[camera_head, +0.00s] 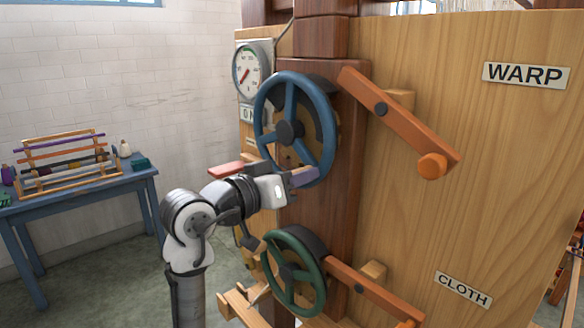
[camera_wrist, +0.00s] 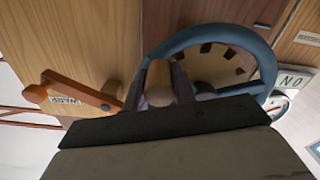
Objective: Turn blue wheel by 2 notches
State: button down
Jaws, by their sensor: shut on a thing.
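The blue wheel (camera_head: 322,121) stands upright on a dark wooden post, with spokes around a dark hub. My gripper (camera_head: 303,178) is at the wheel's lower rim. In the wrist view the blue wheel (camera_wrist: 262,62) curves behind and to the right of my gripper (camera_wrist: 160,84). Its two fingers are shut on a tan rounded handle (camera_wrist: 159,76) beside the wheel's rim.
A green wheel (camera_head: 318,286) sits below on the same post. An orange lever (camera_head: 400,118) lies to the right of the blue wheel, by the WARP label (camera_head: 526,75). A round dial (camera_head: 251,70) is at upper left. A blue table (camera_head: 85,192) stands far left.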

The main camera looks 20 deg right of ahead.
jog(key=r+n+p, duration=0.1)
jog(key=s+r+n+p, duration=0.1)
jog(key=p, duration=0.1)
jog(key=r+n+p, duration=0.2)
jog(key=shift+s+d+r, duration=0.1)
jog(key=shift+s+d, duration=0.15)
jog(key=shift+s, duration=0.05)
jog(key=shift+s+r+n+p, duration=0.1)
jog(key=shift+r+n+p, duration=0.55)
jog(key=shift+n+p, duration=0.65)
jog(key=c, duration=1.1)
grip_release()
jog(key=shift+c, duration=0.2)
jog(key=shift+f, duration=0.1)
jog(key=b+v, duration=0.3)
jog(key=v, duration=1)
jog(key=shift+a+b, duration=0.35)
jog(key=shift+b, duration=0.05)
